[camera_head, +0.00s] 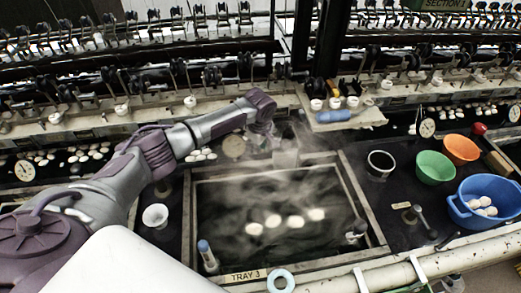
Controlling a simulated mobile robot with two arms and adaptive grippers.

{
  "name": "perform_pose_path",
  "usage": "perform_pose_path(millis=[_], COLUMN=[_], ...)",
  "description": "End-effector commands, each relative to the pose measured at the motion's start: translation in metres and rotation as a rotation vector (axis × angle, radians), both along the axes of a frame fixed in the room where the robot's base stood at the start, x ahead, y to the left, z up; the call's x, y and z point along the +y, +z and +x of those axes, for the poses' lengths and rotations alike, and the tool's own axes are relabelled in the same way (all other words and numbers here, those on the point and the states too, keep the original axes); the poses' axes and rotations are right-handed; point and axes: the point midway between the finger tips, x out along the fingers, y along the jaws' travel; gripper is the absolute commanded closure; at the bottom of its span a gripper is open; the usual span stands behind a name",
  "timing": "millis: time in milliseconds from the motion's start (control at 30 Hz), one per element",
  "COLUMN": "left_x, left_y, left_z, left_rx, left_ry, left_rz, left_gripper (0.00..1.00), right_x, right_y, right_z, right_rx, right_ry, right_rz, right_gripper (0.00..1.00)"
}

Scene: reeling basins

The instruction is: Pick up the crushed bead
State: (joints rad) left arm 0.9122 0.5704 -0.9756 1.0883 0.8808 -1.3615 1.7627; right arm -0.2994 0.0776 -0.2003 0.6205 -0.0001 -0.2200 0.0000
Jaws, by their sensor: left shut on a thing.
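My left arm reaches in from the left, and my left gripper (272,132) is at the far edge of the steaming basin. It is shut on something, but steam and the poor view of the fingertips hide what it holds. I cannot make out a crushed bead anywhere. My right gripper is not in view.
A blue basin (462,208) with white pieces, a green bowl (434,167), an orange bowl (460,149) and a dark-filled cup (381,163) stand at right. A white cup (156,215) stands left of the basin. Reeling racks line the back.

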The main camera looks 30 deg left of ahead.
Motion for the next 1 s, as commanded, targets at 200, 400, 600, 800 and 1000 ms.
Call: perform_pose_path(millis=[200, 400, 600, 800, 1000], left_x=[0.0, 0.0, 0.0, -0.001, -0.001], left_y=[0.015, 0.052, 0.102, 0.158, 0.209], left_z=[0.001, 0.001, 0.001, 0.001, 0.001], left_rx=[-0.002, -0.005, -0.006, -0.006, -0.005], left_ry=[0.0, 0.0, -0.001, -0.001, -0.002], left_rz=[0.0, -0.001, -0.002, -0.001, -0.002], left_gripper=[0.87, 0.87, 0.87, 0.87, 0.87], right_x=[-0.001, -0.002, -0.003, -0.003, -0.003], right_y=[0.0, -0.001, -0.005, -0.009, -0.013], right_z=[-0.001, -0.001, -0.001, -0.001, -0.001], right_rx=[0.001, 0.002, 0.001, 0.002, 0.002], right_ry=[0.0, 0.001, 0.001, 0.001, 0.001], right_rz=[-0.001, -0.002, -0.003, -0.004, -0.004], right_gripper=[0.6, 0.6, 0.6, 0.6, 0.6])
